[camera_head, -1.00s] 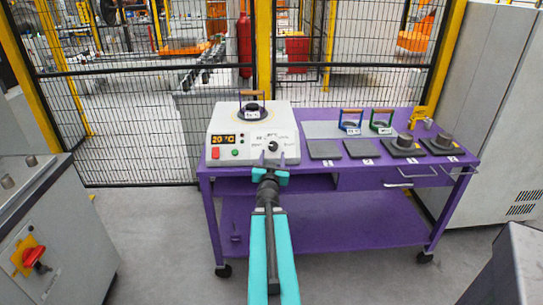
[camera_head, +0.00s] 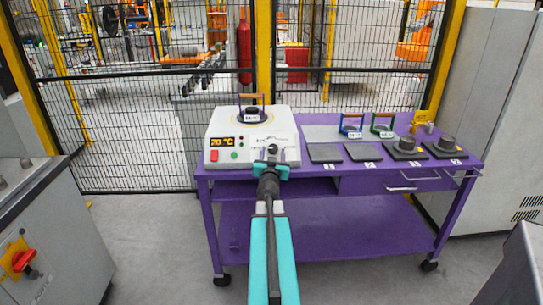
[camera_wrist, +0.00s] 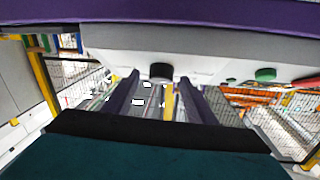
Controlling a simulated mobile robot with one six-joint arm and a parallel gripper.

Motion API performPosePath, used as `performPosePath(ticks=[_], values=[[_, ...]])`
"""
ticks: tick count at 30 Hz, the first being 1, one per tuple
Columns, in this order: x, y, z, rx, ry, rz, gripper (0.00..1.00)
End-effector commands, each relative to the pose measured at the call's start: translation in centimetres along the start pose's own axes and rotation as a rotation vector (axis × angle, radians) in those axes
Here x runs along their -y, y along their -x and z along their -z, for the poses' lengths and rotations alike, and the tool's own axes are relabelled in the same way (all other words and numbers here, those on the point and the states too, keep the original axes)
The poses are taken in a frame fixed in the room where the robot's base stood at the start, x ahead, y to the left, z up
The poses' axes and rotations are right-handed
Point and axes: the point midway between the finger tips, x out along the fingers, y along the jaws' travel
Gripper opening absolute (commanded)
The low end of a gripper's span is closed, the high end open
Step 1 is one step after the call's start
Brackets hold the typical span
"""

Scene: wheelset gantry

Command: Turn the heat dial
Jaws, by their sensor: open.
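The white heater box (camera_head: 222,128) stands on the left end of the purple cart, its display reading 20 °C. Its dark heat dial (camera_head: 272,149) is on the right of the front panel, partly hidden by my gripper. In the wrist view, which looks inverted, the black dial (camera_wrist: 161,71) lies between my two spread fingers. My gripper (camera_head: 270,162) is open and in front of the dial. In the wrist view, gaps show between the dial and both fingers of my gripper (camera_wrist: 159,79). I cannot tell exactly how deep the fingers reach around it.
A red button (camera_head: 214,155) and a green button (camera_head: 234,155) sit left of the dial. A ring with an orange handle (camera_head: 251,97) is on top of the box. Dark plates (camera_head: 325,153) and handled rings (camera_head: 351,123) lie on the purple cart (camera_head: 330,181) to the right.

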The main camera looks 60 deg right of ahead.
Motion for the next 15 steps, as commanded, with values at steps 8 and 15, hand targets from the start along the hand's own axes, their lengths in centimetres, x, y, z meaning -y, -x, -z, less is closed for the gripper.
performPosePath(ticks=[8,15], values=[[0.01,-0.86,0.02,0.0,0.0,0.0,0.51],[0.03,-0.84,0.01,0.0,0.0,0.0,0.51]])
